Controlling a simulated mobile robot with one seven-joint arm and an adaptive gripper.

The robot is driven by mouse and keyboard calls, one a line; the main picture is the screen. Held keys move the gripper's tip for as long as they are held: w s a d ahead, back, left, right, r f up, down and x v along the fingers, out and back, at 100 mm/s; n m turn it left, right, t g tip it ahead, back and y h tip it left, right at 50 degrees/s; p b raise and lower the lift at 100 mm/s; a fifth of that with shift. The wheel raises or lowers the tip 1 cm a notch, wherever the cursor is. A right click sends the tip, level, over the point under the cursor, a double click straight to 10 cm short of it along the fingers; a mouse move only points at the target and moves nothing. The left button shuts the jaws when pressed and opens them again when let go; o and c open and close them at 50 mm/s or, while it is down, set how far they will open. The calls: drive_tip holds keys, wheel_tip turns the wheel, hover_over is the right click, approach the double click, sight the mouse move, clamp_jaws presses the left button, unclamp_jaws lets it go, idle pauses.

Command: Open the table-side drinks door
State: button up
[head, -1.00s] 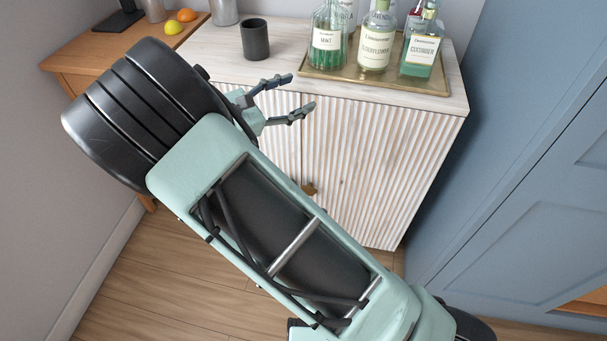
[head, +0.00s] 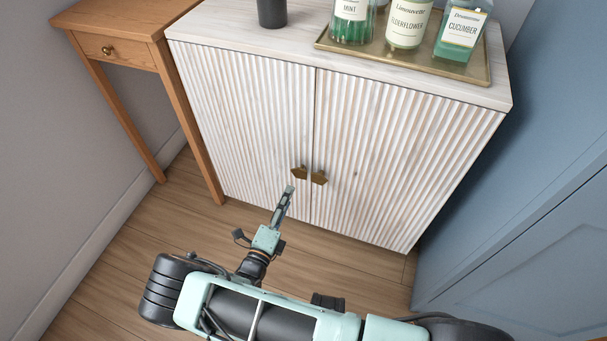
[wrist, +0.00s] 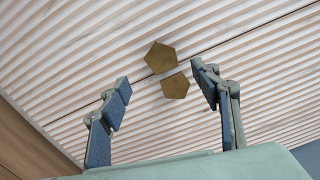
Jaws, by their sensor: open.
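The white fluted cabinet has two doors, both shut. The left door (head: 245,120) is on the side of the wooden table. Its brass pentagon handle (head: 298,172) sits close to the middle seam, beside the matching handle (head: 319,178) of the right door (head: 390,150). My gripper (head: 288,190) is just below and left of the handles. In the wrist view, the open fingers of my gripper (wrist: 160,80) are spread, with the table-side handle (wrist: 160,57) and the other handle (wrist: 175,84) showing between them. Nothing is held. I cannot tell the remaining gap to the handle.
The wooden table (head: 120,28) with a small drawer stands at the left. On the cabinet top are a dark cup (head: 272,12) and a brass tray (head: 470,72) with bottles. A blue panelled surface (head: 500,190) is close at the right. The floor before the cabinet is clear.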

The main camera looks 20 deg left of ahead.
sight(299, 174)
drive_tip(key=w, duration=0.3)
drive_tip(key=w+b, duration=0.1)
drive_tip(key=w, duration=0.3)
drive_tip(key=w+d, duration=0.1)
drive_tip(key=w, duration=0.2)
drive_tip(key=shift+w, duration=0.15)
drive_tip(key=shift+c, duration=0.4)
drive_tip(key=shift+r, duration=0.1)
clamp_jaws()
